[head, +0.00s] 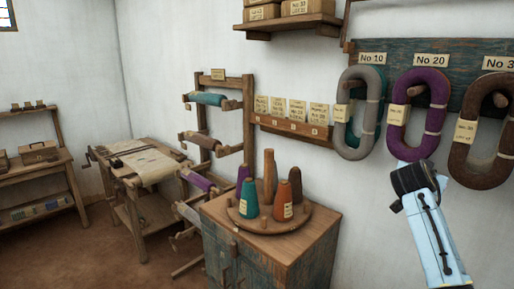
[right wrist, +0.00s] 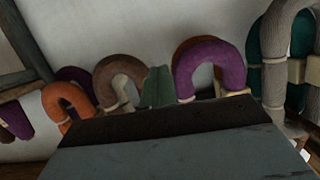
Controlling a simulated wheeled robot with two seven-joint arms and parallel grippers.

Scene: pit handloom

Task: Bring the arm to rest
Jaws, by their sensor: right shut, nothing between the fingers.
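My right arm (head: 430,235) comes in from the bottom right in the head view, pale blue with black parts. It is raised before the wall, and its dark end with the right gripper (head: 412,178) is just below the purple skein. The gripper is shut and empty; its fingers are hard to make out. In the right wrist view a large dark block fills the lower middle and hides parts of the skeins; I cannot tell what it is. My left gripper is not in view.
Grey (head: 372,90), purple (head: 430,85) and brown (head: 492,105) skeins hang on a pegged board, close to my arm. A cabinet (head: 315,255) with cones of yarn stands left of it. A wooden frame (head: 248,120) and table (head: 140,160) stand farther left. The floor (head: 100,250) front left is clear.

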